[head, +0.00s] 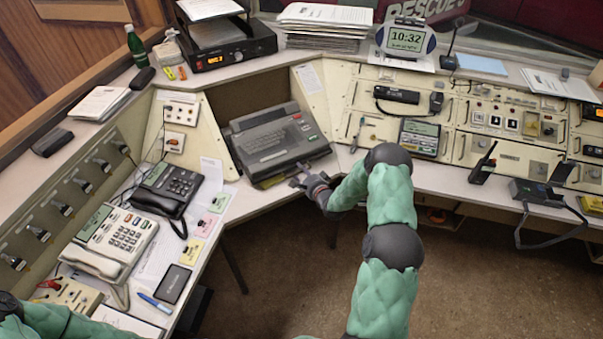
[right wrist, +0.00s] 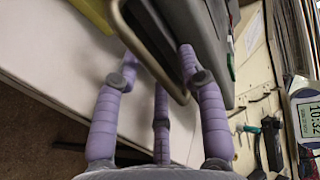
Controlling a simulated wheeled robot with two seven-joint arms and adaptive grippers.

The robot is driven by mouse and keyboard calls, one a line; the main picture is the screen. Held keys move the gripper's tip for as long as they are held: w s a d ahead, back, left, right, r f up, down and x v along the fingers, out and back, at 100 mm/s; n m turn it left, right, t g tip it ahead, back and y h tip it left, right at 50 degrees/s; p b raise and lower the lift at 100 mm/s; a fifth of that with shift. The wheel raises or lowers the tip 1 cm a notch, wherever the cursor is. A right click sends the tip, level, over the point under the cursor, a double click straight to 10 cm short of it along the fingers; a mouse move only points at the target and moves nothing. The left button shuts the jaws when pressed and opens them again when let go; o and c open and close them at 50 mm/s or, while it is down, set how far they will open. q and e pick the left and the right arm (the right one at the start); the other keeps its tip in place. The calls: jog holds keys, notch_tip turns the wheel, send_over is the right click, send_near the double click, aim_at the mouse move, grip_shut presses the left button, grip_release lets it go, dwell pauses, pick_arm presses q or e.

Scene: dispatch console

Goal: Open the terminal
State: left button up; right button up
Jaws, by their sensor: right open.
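The terminal (head: 268,139) is a dark grey, boxy machine on the desk in the corner of the console. Key-like rows and a small red patch show on its upper face. My right gripper (head: 308,183) is at its front edge, low over the desk edge. In the right wrist view, the purple fingers of my right gripper (right wrist: 160,62) are spread apart around a loop-shaped handle (right wrist: 122,22) on the terminal's front. I cannot tell whether they touch it. My left gripper is out of view; only part of my left arm shows at the lower left.
A black phone (head: 168,190) and a white phone (head: 108,240) stand left of the terminal. A control panel (head: 505,121) with a radio handset (head: 482,163) lies to the right. Papers and a black device (head: 222,45) sit on the shelf above. The floor in front is clear.

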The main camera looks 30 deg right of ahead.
jog(key=v, duration=1.2)
jog(key=s+a+f+n+g+y, duration=0.2)
jog(key=a+f+n+g, duration=0.15)
jog(key=a+f, duration=0.4)
jog(key=s+a+f+n+g+y, duration=0.1)
jog(key=s+a+f+n+g, duration=0.2)
jog(key=a, duration=0.8)
jog(key=s+a+f+n+g+y, duration=0.1)
jog(key=s+a+f+n+g, duration=0.1)
jog(key=s+a+n+g, duration=0.2)
jog(key=s+a+f+n+g+y, duration=0.1)
jog(key=s+a+n+g, duration=0.3)
jog(key=s+a, duration=0.7)
jog(key=s+f+n, duration=0.1)
jog(key=s+n, duration=0.1)
jog(key=s, duration=0.1)
jog(key=shift+f+g, duration=0.35)
